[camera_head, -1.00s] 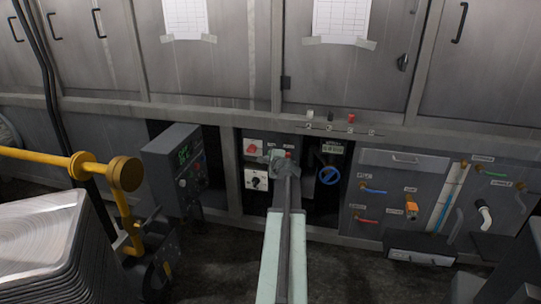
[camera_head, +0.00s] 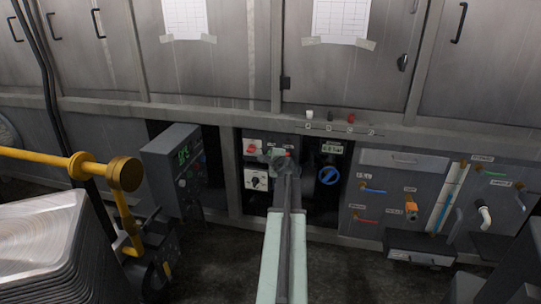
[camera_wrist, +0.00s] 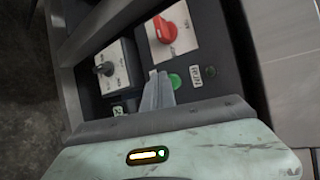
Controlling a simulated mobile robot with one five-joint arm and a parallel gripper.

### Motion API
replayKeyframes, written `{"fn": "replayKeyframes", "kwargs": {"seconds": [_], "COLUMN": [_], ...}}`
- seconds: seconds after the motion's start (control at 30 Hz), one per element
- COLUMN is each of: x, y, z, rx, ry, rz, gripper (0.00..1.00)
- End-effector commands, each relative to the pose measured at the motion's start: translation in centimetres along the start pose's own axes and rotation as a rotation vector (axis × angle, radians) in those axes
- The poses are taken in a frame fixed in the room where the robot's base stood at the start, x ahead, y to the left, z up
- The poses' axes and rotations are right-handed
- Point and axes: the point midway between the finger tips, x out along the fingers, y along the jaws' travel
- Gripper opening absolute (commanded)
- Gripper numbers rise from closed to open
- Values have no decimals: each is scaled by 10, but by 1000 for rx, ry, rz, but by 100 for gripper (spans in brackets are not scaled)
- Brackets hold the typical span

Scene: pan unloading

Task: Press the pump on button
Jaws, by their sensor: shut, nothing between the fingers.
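A green button (camera_wrist: 175,81) sits on the dark control panel in the wrist view, with a small label beside it whose text I cannot read for certain. My gripper (camera_wrist: 156,77) is shut and empty, its fingertips just left of the green button. I cannot tell whether they touch the panel. In the head view my gripper (camera_head: 279,160) reaches to the panel (camera_head: 260,204) and hides the green button.
A red rotary switch (camera_wrist: 166,29) and a black knob (camera_wrist: 105,68) are close to my fingers. A blue round handle (camera_head: 328,176) is to the right. A grey control box (camera_head: 172,160) juts out on the left.

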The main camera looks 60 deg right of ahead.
Motion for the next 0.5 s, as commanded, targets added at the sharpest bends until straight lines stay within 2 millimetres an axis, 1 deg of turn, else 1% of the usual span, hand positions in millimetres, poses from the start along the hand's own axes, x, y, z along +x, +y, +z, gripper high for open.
{"fn": "replayKeyframes", "kwargs": {"seconds": [0.5], "x": [3], "y": [-2], "z": [-1], "rx": [0], "ry": [0], "rz": [0], "gripper": [0]}}
